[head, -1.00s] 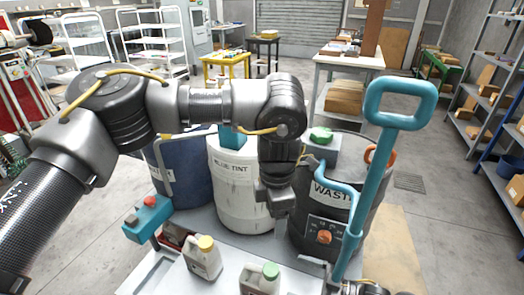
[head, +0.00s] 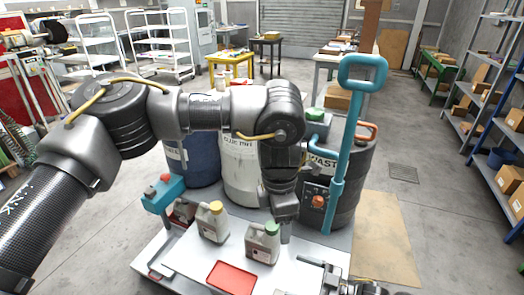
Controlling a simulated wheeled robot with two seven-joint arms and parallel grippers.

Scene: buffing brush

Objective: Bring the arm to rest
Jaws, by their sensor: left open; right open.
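My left arm comes in from the left and bends down, with its gripper (head: 285,232) pointing down in front of the drums, just beside the green-capped jug (head: 262,243). I see nothing held in it and it is open. My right gripper (head: 328,268) shows at the bottom edge, low over the front right of the white cart top (head: 185,262). It is open and looks empty, and most of that arm is out of the picture.
A blue drum (head: 203,160), a white drum (head: 240,180) and a dark waste drum (head: 350,190) with a tall teal handle (head: 338,180) stand behind. A yellow-capped jug (head: 212,222) and a red tray (head: 231,278) are on the cart. Floor (head: 440,220) is clear at right.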

